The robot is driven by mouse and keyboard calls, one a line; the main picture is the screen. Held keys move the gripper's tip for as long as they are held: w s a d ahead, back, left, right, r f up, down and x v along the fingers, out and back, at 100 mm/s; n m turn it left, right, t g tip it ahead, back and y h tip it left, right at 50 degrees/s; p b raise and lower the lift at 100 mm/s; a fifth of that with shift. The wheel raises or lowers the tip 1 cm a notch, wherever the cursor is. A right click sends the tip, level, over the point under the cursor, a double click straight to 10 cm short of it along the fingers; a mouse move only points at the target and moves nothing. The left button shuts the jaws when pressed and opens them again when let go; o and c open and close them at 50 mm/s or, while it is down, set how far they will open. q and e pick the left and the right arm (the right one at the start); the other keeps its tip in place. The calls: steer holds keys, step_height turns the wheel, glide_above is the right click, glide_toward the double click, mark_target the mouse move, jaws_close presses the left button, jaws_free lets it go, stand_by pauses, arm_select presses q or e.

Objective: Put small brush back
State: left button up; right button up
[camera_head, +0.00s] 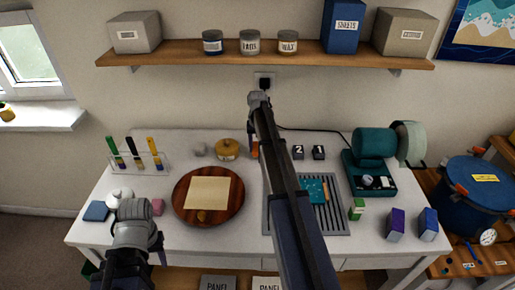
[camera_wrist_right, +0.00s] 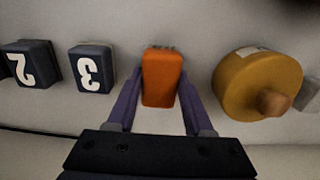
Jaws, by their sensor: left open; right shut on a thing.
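In the right wrist view my right gripper (camera_wrist_right: 158,105) is shut on an orange block-like thing (camera_wrist_right: 162,75) with short grey teeth or bristles along its far edge; I cannot tell if this is the small brush. In the head view the orange thing (camera_head: 254,148) shows partly beside my right arm, right of the yellow pot. A clear rack (camera_head: 140,162) at the left holds several slim coloured-handled tools. A thin orange-tan stick (camera_head: 326,192) lies on the grey grooved tray (camera_head: 335,222). My left gripper (camera_head: 135,225) is open at the front left; its fingertips are mostly hidden.
The yellow pot (camera_head: 228,149) stands close beside the orange thing, with dark numbered blocks (camera_head: 318,152) on the other side. A round wooden board (camera_head: 180,207) bears a tan sheet. A green machine (camera_head: 370,178) and small boxes (camera_head: 396,225) stand at right. The shelf (camera_head: 270,55) hangs above.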

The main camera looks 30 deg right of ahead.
mark_target(257, 146)
steer(key=o, duration=1.2)
steer(key=shift+f, duration=0.15)
step_height(257, 146, up, 8)
steer(key=p, duration=0.8)
steer(key=shift+a, duration=0.1)
steer(key=s+a+n, duration=0.1)
steer(key=s+a, duration=0.3)
steer(key=a, duration=0.4)
steer(key=s+a+n, duration=0.2)
steer(key=s+a, duration=0.2)
steer(key=a, duration=0.4)
steer(key=s+a+n, duration=0.2)
steer(key=s+a, duration=0.2)
steer(key=a, duration=0.5)
steer(key=shift+s+h, duration=0.3)
steer(key=shift+s, duration=0.05)
steer(key=s+a+n, duration=0.5)
steer(key=s+a, duration=0.7)
steer(key=s, duration=0.2)
steer(key=shift+s+h, duration=0.3)
steer(key=shift+s, duration=0.05)
